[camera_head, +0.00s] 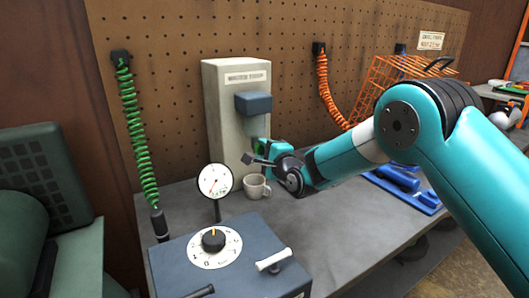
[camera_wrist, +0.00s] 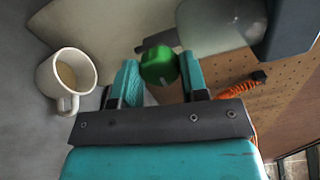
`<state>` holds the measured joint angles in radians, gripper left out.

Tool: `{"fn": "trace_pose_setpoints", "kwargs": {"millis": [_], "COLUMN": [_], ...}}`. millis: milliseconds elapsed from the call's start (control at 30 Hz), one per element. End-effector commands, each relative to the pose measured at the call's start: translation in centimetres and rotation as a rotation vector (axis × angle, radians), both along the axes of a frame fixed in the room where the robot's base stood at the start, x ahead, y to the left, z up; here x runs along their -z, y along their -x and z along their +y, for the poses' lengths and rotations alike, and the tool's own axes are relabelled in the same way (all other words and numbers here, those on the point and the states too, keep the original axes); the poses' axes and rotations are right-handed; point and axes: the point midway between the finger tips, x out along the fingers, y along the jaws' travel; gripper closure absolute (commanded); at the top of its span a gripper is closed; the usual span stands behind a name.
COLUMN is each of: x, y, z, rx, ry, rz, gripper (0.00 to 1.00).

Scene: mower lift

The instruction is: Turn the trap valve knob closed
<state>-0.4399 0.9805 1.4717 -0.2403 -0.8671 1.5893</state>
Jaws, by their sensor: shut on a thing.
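The trap valve knob (camera_wrist: 159,67) is round and green, with a small pale mark on its face. It sits between the two teal fingers of my gripper (camera_wrist: 160,76), which is shut on it. In the head view my gripper (camera_head: 261,151) is below the dark blue block (camera_head: 254,104) of the water trap, and the knob shows only as a little green. The trap's clear bowl (camera_wrist: 210,22) is just beyond the knob in the wrist view. I cannot tell from the knob's mark how far it is turned.
A pale mug (camera_head: 256,187) stands on the grey bench below the trap; it also shows in the wrist view (camera_wrist: 50,78). A dial gauge (camera_head: 215,181) and a blue control box (camera_head: 228,262) stand front left. Green (camera_head: 135,125) and orange (camera_head: 326,85) coiled hoses hang either side.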

Motion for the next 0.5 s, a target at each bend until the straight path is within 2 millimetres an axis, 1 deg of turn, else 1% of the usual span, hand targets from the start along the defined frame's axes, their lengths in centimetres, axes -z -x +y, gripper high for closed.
{"fn": "trace_pose_setpoints", "kwargs": {"millis": [433,467,500], "x": [0.09,0.08,0.08], "y": [-0.07,-0.07,-0.07], "z": [-0.18,-0.18,-0.18], "rx": [0.004,0.004,0.003], "ry": [-0.006,-0.006,-0.006], "rz": [0.007,0.006,0.006], "gripper": [0.83,0.53,0.44]}}
